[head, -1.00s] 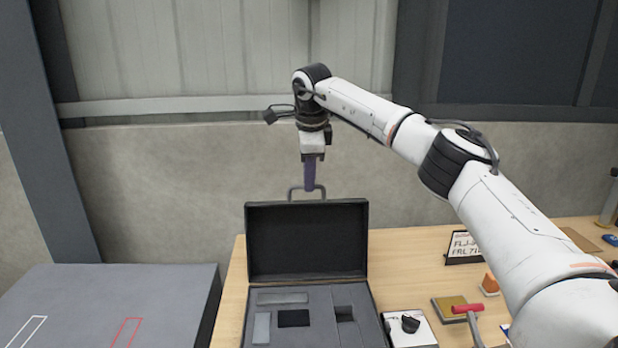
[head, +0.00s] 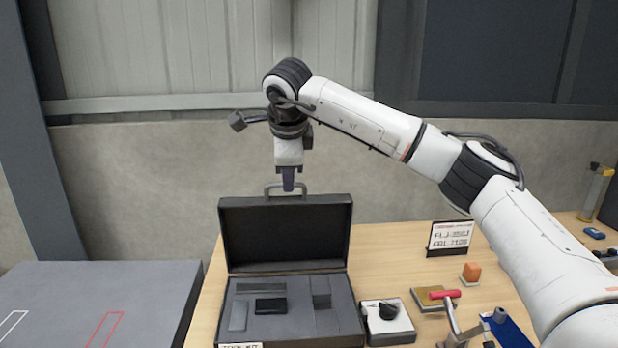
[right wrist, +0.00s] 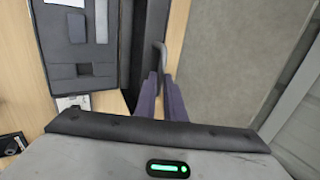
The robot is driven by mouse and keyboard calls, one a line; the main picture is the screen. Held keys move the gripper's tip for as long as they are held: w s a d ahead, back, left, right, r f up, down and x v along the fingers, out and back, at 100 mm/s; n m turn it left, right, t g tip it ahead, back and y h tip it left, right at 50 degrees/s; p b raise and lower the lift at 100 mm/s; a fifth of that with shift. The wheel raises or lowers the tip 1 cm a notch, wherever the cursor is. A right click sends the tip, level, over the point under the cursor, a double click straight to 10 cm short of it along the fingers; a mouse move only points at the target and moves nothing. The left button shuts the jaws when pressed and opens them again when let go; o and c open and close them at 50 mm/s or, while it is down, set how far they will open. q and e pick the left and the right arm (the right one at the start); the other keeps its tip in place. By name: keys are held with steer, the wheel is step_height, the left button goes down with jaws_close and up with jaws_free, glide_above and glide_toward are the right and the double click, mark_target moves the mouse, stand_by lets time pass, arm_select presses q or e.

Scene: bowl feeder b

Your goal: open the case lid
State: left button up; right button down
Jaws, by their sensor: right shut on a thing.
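The dark case (head: 290,300) stands on the wooden table with its lid (head: 286,236) raised upright, its grey foam inside showing. The lid's handle (head: 270,190) stands up from the lid's top edge. My right gripper (head: 288,186) points down from above and is shut on the handle; in the right wrist view its purple fingers (right wrist: 161,98) close around the handle (right wrist: 160,54). My left gripper is in neither view.
Right of the case are a white box with a black knob (head: 388,318), a red-handled tool (head: 443,294), an orange block (head: 471,272) and a sign (head: 450,237). A grey surface with red and white outlines (head: 100,300) lies left. A concrete wall is behind.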

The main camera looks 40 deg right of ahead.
steer(key=shift+s+a+f, duration=0.1)
steer(key=shift+s+a, duration=0.05)
steer(key=shift+s, duration=0.05)
steer(key=c, duration=1.8)
jaws_free()
steer(key=shift+w+f, duration=0.1)
steer(key=shift+c, duration=0.2)
steer(key=v, duration=1)
steer(key=shift+r+b, duration=0.25)
steer(key=shift+b, duration=0.15)
